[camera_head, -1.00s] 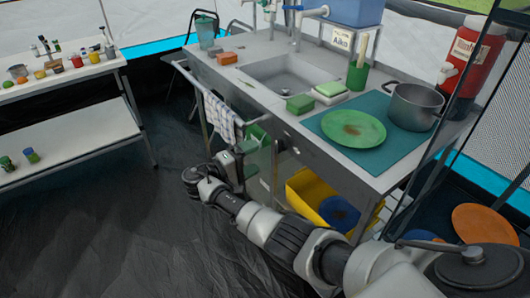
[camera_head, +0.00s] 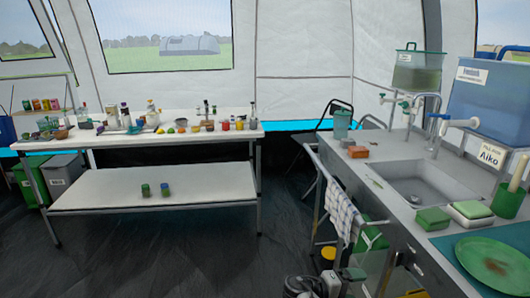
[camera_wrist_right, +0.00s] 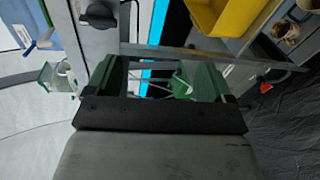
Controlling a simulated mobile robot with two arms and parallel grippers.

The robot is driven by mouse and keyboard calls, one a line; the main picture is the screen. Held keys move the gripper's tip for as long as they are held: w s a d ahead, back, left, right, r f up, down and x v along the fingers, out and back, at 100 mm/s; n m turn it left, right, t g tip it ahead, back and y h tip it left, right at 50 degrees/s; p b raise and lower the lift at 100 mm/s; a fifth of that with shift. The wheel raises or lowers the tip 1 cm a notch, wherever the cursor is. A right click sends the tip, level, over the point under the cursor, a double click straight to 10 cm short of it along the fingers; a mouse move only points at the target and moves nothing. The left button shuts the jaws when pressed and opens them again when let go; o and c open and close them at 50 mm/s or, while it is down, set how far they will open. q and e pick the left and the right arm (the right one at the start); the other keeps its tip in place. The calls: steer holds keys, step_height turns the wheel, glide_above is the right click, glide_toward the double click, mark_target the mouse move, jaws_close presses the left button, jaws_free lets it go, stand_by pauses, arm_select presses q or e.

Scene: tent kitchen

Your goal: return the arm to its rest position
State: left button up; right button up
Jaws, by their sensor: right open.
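My right gripper (camera_wrist_right: 158,78) shows in the right wrist view with its two green-tinted fingers spread apart and nothing between them. In the head view, the right wrist and gripper (camera_head: 368,252) are at the bottom, right of the middle, in front of the sink counter's left side. The gripper looks close to the checked towel (camera_head: 342,212) on the counter rail; I cannot tell whether they touch. Most of the right arm is below the picture. My left arm and gripper are not in view.
The metal sink counter (camera_head: 385,200) fills the right side, with a green plate (camera_head: 488,262) on it. A yellow bin (camera_wrist_right: 218,14) is near the gripper in the wrist view. A white table (camera_head: 150,140) with several small items stands at the back left. The dark floor (camera_head: 180,245) between is clear.

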steer(key=s+a+f+n+g+y, duration=0.15)
steer(key=s+f+y, duration=0.45)
steer(key=s+f, duration=0.75)
steer(key=s+a+f+n+y, duration=0.15)
steer(key=s+f+y, duration=0.35)
steer(key=s+f, duration=0.8)
steer(key=s+a+f+m+y, duration=0.1)
steer(key=s+f+m+y, duration=0.2)
steer(key=s, duration=0.4)
steer(key=s+a+f+m+y, duration=0.1)
steer(key=s+f+y, duration=0.1)
steer(key=s+f, duration=0.35)
arm_select(q)
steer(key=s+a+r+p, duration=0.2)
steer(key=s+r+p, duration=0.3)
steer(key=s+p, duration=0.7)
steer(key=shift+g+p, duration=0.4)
steer(key=shift+p, duration=0.6)
arm_select(e)
steer(key=s+d+r, duration=0.2)
steer(key=s+r, duration=0.3)
steer(key=s, duration=0.7)
steer(key=shift+r, duration=0.2)
